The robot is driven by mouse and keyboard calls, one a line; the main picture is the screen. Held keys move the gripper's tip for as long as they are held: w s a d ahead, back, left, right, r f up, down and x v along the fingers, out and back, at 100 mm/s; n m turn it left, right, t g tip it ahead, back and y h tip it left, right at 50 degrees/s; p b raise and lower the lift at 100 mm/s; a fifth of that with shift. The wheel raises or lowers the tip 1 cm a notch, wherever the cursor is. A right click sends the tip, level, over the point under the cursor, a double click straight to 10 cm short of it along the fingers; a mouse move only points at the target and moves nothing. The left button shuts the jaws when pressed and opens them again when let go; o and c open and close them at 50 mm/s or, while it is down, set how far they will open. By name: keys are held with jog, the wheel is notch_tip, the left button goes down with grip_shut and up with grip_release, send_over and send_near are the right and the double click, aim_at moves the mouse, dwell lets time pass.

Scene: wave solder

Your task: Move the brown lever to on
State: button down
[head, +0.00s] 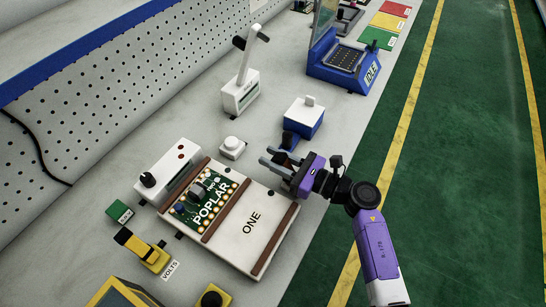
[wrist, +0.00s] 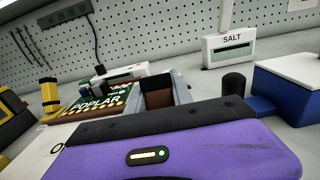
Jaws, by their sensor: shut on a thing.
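My gripper (head: 270,157), purple with grey fingers, is low over the bench, just right of the white ONE panel. In the wrist view its two fingers (wrist: 158,82) stand either side of a brown lever (wrist: 157,98), and they are shut on it. The lever's base is hidden behind the gripper body. In the head view the lever is mostly hidden between the fingers, so I cannot tell its exact tilt or any on/off marking.
The ONE panel (head: 258,212) carries the green POPLAR board (head: 205,201). A blue box with a white lid (head: 304,118) and a black knob (head: 290,139) stands close behind my gripper. A white button box (head: 232,148) is to its left. The SALT device (head: 240,93) stands farther back.

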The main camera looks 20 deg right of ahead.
aim_at(284, 159)
jog(key=shift+f+b, duration=0.15)
jog(key=shift+b, duration=0.25)
jog(key=shift+s+d+b, duration=0.1)
jog(key=shift+b, duration=0.5)
jog(key=t+b, duration=0.1)
jog(key=b, duration=0.2)
jog(key=s+d+t+y+b, duration=0.1)
jog(key=b, duration=0.2)
jog(key=r+y+b, duration=0.1)
jog(key=b, duration=0.2)
jog(key=shift+s+d+r+t, duration=0.1)
jog(key=shift+s+d+t, duration=0.05)
jog(key=shift+s+t, duration=0.25)
jog(key=shift+s+d+r+t+b, duration=0.2)
jog(key=shift+t+b, duration=0.1)
jog(key=shift+b, duration=0.8)
jog(key=shift+s+r+y+b, duration=0.1)
jog(key=shift+r+y+b, duration=0.2)
jog(key=shift+r+b, duration=0.1)
jog(key=c, duration=1.1)
grip_release()
jog(key=shift+s+f, duration=0.1)
